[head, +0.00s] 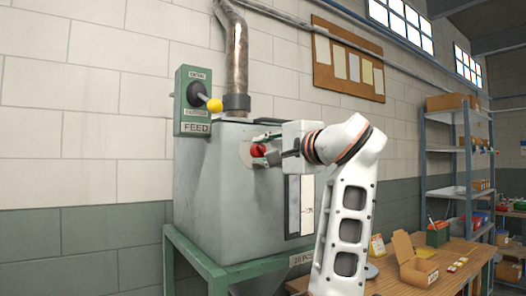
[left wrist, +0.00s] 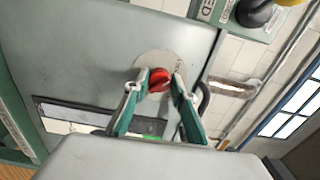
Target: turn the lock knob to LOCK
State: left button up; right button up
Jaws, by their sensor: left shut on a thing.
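The lock knob (head: 257,150) is a small red knob on a round pale plate (head: 246,155) on the side of a grey metal hopper. In the left wrist view the red knob (left wrist: 158,78) sits between the two green fingers of my left gripper (left wrist: 156,86). In the head view my left gripper (head: 266,148) reaches it from the right and is shut on it. The marks on the plate are too small to read, so the knob's setting cannot be told. My right gripper is out of view.
A green FEED box (head: 192,100) with a yellow-tipped lever (head: 214,105) is on the wall above the hopper (head: 215,190). A pipe (head: 234,60) rises behind. A wooden table (head: 400,280) with an open carton (head: 415,262) and a shelf rack stand at right.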

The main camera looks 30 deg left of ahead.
pick_arm(q)
jog(key=o, duration=1.1)
jog(key=shift+c, duration=0.2)
